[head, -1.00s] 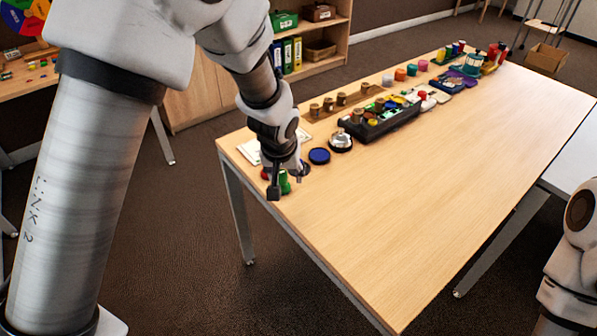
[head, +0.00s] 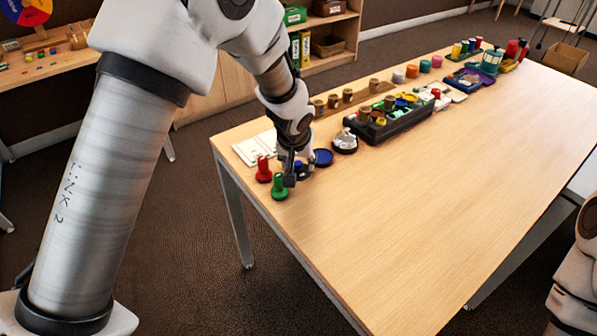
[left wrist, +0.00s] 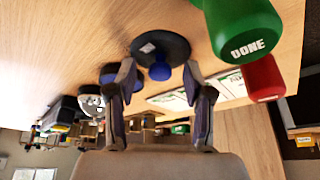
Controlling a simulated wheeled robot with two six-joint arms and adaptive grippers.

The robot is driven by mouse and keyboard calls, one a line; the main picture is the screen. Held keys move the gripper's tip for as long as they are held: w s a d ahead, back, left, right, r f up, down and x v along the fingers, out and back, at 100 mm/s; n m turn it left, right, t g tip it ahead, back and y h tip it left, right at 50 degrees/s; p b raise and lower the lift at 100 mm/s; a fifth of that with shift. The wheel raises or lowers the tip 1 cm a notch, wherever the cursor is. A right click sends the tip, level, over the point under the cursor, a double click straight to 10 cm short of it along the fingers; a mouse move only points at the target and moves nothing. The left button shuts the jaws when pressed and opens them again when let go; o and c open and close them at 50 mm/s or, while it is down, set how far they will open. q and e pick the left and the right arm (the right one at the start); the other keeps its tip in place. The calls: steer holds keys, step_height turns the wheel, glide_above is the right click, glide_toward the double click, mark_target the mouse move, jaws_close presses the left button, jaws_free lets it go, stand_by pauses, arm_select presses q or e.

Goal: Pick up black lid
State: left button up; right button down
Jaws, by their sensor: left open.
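The black lid (left wrist: 165,46) is a round dark disc with a blue knob (left wrist: 160,70). In the left wrist view it lies on the table just beyond my left gripper (left wrist: 159,74). The fingers are open, and the knob shows between their tips; I cannot tell whether either finger touches it. In the head view my left gripper (head: 291,177) is low over the table's near left end. It partly hides the lid (head: 304,173). My right gripper is out of view.
A green piece marked DONE (head: 279,187) and a red piece (head: 264,171) stand close left of the lid. White cards (head: 252,148), a blue disc (head: 323,157) and a black tray (head: 395,123) are farther back. The table's (head: 430,190) right side is clear.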

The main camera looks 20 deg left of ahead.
arm_select(q)
steer(key=shift+r, duration=0.1)
jaws_close()
